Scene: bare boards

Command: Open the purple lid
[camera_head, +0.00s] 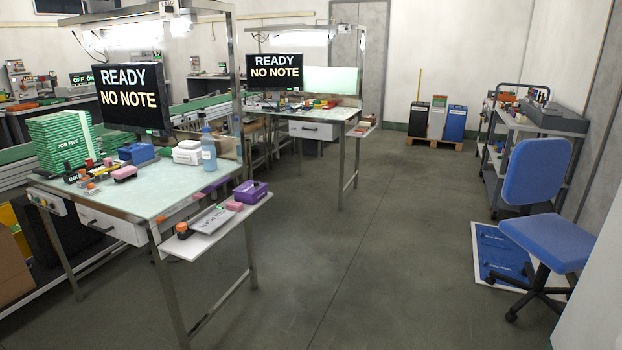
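A small purple box (250,193) sits at the far right end of the white side shelf (208,238) on the near workbench. Its top looks dark in places, and it is too small to tell whether its lid is open or shut. Another purple piece (216,185) shows low at the bench's right edge, partly hidden. Neither of my grippers is in view.
The near workbench (160,190) holds green boxes (62,140), a blue box (136,153) and a bottle (208,150). A second bench (330,115) stands behind. A blue chair (545,240) and a grey cart (515,140) are at right. The middle floor is clear.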

